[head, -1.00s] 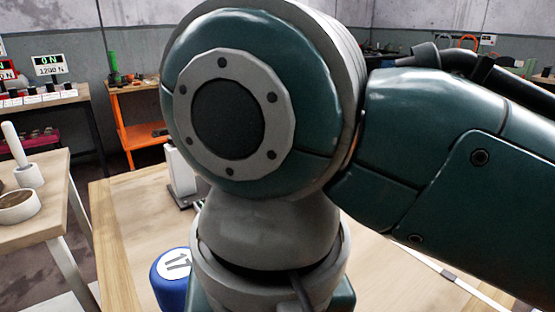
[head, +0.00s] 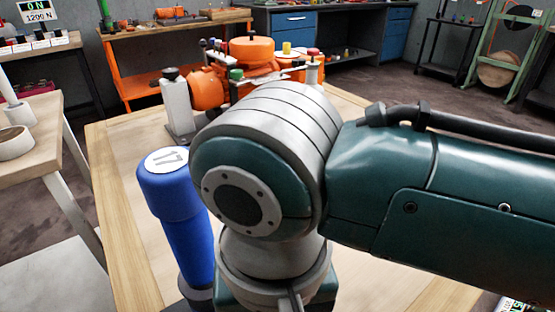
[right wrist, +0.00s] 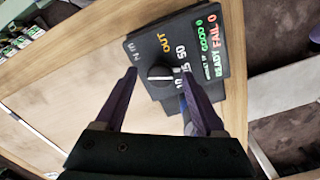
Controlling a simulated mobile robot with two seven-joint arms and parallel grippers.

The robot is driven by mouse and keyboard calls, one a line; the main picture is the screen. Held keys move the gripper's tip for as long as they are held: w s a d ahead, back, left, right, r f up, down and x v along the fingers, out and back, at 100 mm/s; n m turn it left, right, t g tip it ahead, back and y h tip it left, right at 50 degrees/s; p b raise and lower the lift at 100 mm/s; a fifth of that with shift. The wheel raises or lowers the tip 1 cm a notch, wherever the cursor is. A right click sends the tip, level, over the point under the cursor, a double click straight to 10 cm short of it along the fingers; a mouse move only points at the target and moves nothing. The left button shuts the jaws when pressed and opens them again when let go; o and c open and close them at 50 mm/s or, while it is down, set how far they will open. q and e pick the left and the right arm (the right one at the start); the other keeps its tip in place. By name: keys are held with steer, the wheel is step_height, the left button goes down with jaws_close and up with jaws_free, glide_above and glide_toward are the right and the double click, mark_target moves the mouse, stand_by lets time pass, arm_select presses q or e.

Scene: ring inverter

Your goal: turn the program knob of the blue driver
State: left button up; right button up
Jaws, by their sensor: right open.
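The blue driver (head: 182,215) stands upright on the wooden table, with the number 17 on its pale top. In the right wrist view, a dark control box (right wrist: 190,50) carries a black round knob (right wrist: 160,76) with a white pointer line. Printed marks and lit words surround the knob. My right gripper (right wrist: 158,77) is open, its two fingers apart, and the knob appears between the fingertips. I cannot tell whether they touch it. In the head view my right arm hides the box and the gripper. My left gripper is in no view.
An orange machine (head: 252,54) and a grey block (head: 179,108) stand at the table's (head: 130,255) far end. A second wooden table (head: 45,160) is at the left, and an orange bench (head: 135,50) stands behind. The table's left strip is clear.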

jaws_close()
stand_by(0.5)
